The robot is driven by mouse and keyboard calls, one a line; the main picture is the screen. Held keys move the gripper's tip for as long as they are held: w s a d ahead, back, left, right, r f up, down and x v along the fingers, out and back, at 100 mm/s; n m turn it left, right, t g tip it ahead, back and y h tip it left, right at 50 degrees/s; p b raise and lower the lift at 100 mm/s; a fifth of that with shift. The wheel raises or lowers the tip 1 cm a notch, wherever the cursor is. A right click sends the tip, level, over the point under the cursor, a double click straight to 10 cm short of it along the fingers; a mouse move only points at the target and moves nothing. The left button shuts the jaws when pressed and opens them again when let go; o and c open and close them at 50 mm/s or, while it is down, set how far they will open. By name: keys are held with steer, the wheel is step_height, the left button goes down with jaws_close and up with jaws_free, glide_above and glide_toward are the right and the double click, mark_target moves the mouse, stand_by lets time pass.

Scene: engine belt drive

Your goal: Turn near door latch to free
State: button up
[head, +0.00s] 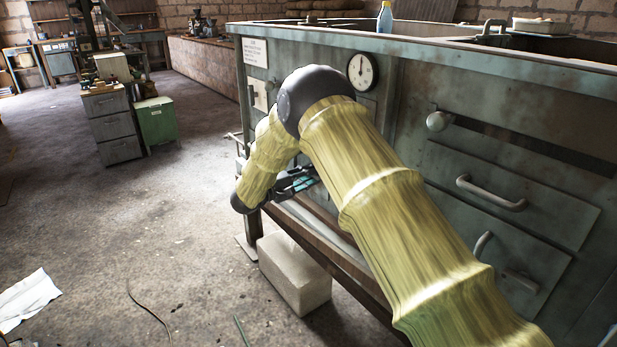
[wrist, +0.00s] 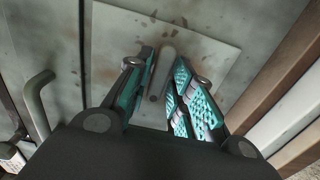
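The near door latch (wrist: 160,75) is a grey rounded lever on a pale square plate (wrist: 112,45) in the wrist view. It stands nearly upright in the picture, with its top leaning slightly right. My gripper (wrist: 162,72) has teal ridged pads, one on each side of the lever, with only a narrow gap. I cannot tell whether the pads press on it. In the head view my gripper (head: 294,183) is at the front of the large grey-green metal bench (head: 405,115), partly hidden by my arm. The latch is hidden there.
A curved bar handle (wrist: 37,100) is left of the plate in the wrist view, and brown and white strips (wrist: 285,95) run at right. A pale block (head: 295,275) lies on the floor below my gripper. Drawer handles (head: 490,193) project from the bench. Open floor lies left.

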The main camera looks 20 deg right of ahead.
jaws_close()
steer(key=shift+r+m+p, duration=0.1)
steer(key=shift+m+p, duration=0.2)
steer(key=shift+p, duration=0.15)
steer(key=shift+m+p, duration=3.95)
steer(key=shift+m, duration=4.55)
